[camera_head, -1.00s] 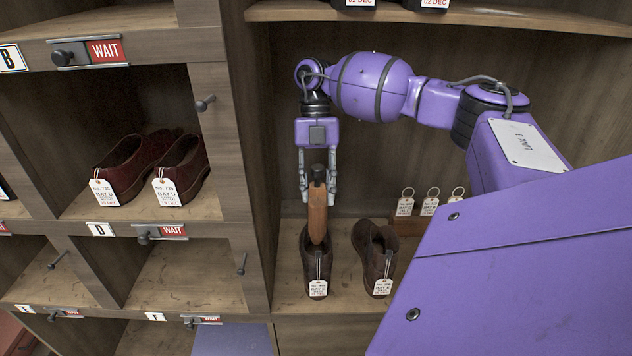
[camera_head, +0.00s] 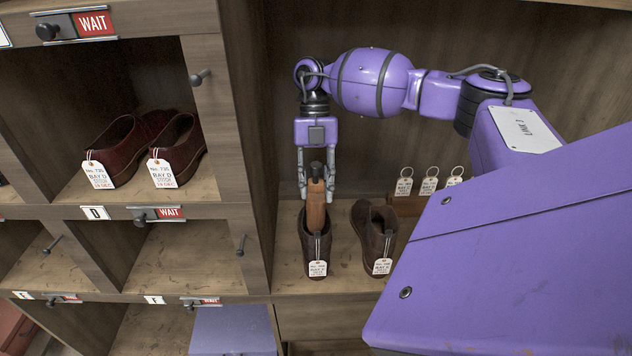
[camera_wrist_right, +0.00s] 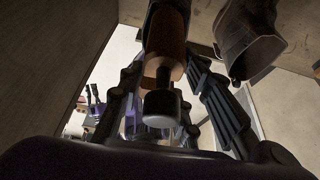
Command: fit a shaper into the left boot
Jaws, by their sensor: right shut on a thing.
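The left boot (camera_head: 307,254), dark brown with a white tag, stands on the shelf. The shaper (camera_head: 316,212), a wooden form with a dark knob on top, is upright with its lower part inside the boot's opening; its lower end is hidden. My right gripper (camera_head: 316,191) points down from above and is shut on the shaper near its knob. The right wrist view shows the shaper (camera_wrist_right: 166,45) between the fingers. The right boot (camera_head: 373,238) stands beside it to the right, apart, and shows in the right wrist view (camera_wrist_right: 247,42). My left gripper is out of view.
A small rack with several ringed tags (camera_head: 430,186) stands behind the right boot. A wooden divider (camera_head: 240,130) rises close on the left. Beyond it, cubbies hold a pair of dark red shoes (camera_head: 177,150). My arm fills the right side.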

